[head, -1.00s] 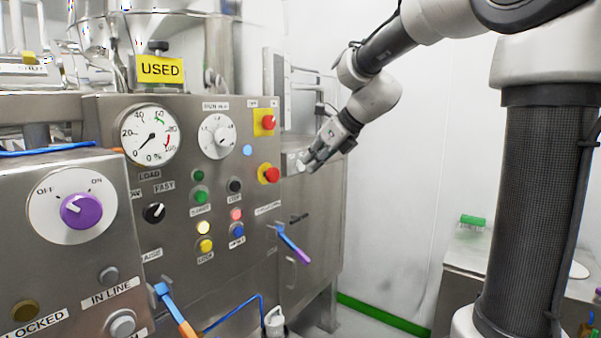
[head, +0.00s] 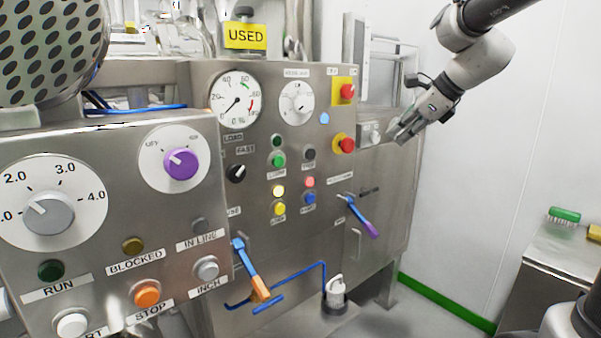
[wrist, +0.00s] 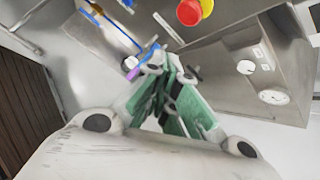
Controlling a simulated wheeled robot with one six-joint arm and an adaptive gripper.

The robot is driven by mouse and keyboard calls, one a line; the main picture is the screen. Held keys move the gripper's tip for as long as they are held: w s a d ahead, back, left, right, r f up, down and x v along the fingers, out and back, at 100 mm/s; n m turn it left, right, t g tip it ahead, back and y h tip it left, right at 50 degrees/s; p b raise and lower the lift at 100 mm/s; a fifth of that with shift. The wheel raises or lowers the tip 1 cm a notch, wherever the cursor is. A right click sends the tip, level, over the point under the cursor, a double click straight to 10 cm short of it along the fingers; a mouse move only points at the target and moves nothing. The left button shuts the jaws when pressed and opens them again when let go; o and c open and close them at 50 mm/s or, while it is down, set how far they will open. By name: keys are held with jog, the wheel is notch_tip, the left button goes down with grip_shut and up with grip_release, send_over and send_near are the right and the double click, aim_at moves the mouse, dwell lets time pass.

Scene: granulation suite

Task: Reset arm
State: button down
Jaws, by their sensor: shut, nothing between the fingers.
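My gripper (head: 398,134) is at the end of my raised arm, right of the steel control panel (head: 222,165) in the head view. Its fingers are together and empty, pointing down and left. They look close to a small grey box on the panel's right side; I cannot tell whether they touch it. In the wrist view my gripper (wrist: 158,56) shows its green-sided fingers closed, with the panel's face beyond them.
Red buttons on yellow plates (head: 343,143) are left of my gripper. A purple-tipped blue lever (head: 362,218) sticks out below. A nearer panel with a purple knob (head: 181,164) fills the left. A bench with a green brush (head: 564,215) stands right. White wall behind is clear.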

jog(key=s+d+f+n+h, duration=0.1)
jog(key=s+d+f+n, duration=0.2)
jog(key=s+n, duration=0.4)
jog(key=s+d+f+n+g+h, duration=0.1)
jog(key=s+d+f+n+h, duration=0.1)
jog(key=s+n, duration=0.6)
jog(key=s+d+f+n+g+h, duration=0.1)
jog(key=s+d+f+n, duration=0.3)
jog(key=s, duration=0.9)
jog(key=f+n+h, duration=0.1)
jog(key=f+n, duration=0.1)
jog(key=n, duration=0.2)
jog(key=shift+s, duration=0.15)
jog(key=shift+g, duration=0.3)
